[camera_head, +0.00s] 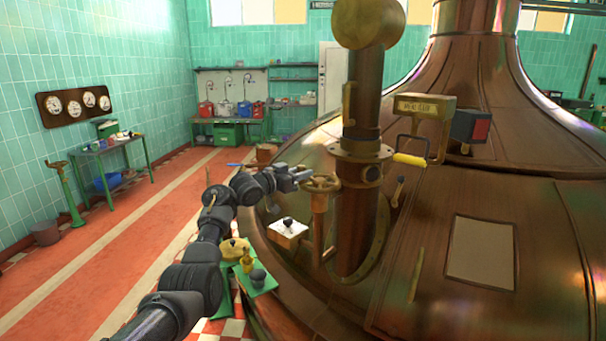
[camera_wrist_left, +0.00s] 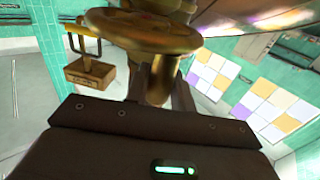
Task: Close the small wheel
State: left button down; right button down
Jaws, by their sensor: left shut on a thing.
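The small wheel (camera_head: 323,184) is a brass-coloured handwheel on an upright stem beside the thick copper pipe. In the left wrist view the small wheel (camera_wrist_left: 140,27) fills the top middle. My left gripper (camera_head: 306,175) reaches it from the left in the head view. The fingertips are partly hidden behind the rim. My right gripper is in neither view.
The pipe (camera_head: 359,110) stands close right of the wheel, on the large copper kettle (camera_head: 480,220). A yellow-handled crank (camera_head: 410,159) is right of the pipe. The red floor (camera_head: 150,215) at left is largely open.

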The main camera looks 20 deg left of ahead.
pick_arm(q)
jog(key=shift+a+r, duration=0.1)
jog(key=shift+r, duration=0.15)
jog(key=c, duration=1.6)
grip_release()
jog(key=o, duration=0.4)
jog(key=shift+w+f, duration=0.15)
jog(key=shift+c, duration=0.2)
jog(key=b+v, duration=0.3)
jog(key=v, duration=0.7)
jog(key=shift+s, duration=0.4)
jog(key=shift+a+f, duration=0.1)
